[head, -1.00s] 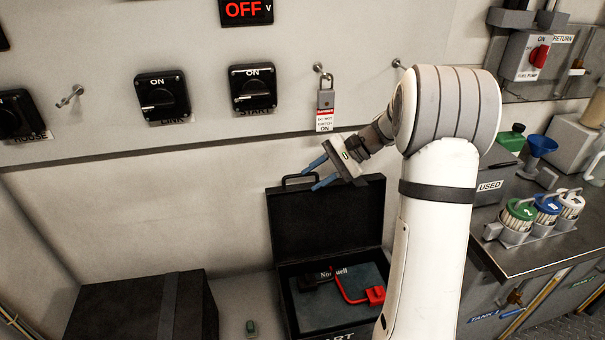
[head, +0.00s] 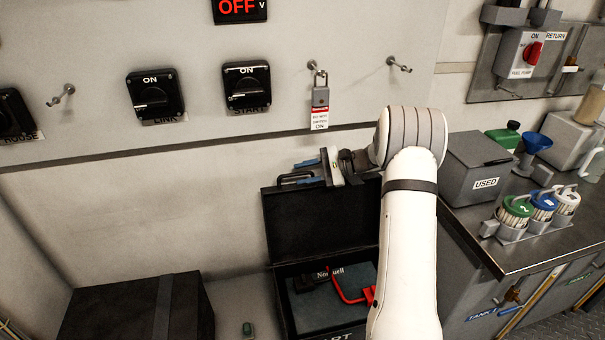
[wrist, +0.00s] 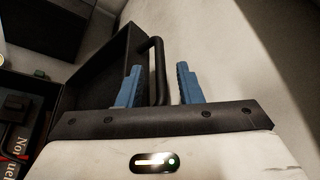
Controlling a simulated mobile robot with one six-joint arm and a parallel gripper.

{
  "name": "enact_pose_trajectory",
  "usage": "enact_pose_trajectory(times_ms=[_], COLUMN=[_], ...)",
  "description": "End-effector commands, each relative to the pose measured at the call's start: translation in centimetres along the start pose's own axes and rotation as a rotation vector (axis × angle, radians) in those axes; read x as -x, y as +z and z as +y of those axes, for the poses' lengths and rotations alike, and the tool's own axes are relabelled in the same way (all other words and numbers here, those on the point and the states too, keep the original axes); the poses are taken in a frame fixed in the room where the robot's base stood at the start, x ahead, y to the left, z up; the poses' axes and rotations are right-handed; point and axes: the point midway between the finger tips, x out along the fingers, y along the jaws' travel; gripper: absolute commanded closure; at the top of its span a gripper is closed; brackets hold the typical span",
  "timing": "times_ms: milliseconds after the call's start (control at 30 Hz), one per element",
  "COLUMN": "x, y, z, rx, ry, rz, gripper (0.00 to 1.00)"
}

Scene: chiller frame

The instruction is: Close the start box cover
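The start box (head: 285,312) is black and stands low against the wall, with part of its label hidden behind my arm. Its cover (head: 312,222) stands upright and open at the back; it also shows in the wrist view (wrist: 100,70). A black handle (wrist: 157,62) sticks out from the cover's top edge. My gripper (head: 297,172) is at the cover's top edge. In the wrist view its blue fingers (wrist: 158,86) stand apart, one on either side of the handle, with gaps visible. The gripper is open.
A red tool (head: 345,290) and a black part lie inside the box. A padlock with a tag (head: 320,98) hangs above. A metal counter (head: 480,235) with canisters is at right.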

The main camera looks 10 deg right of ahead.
Motion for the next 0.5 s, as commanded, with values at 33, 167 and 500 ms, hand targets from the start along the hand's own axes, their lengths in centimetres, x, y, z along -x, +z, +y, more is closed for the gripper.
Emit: enact_pose_trajectory(times_ms=[33,167,500], x=[-0.36,-0.75,-0.77], y=[0.01,0.02,0.05], z=[0.0,0.0,0.01], rx=[0.0,0.0,0.0], ry=[0.0,0.0,0.001], rz=[0.0,0.0,0.0], gripper=[0.67,0.67,0.8])
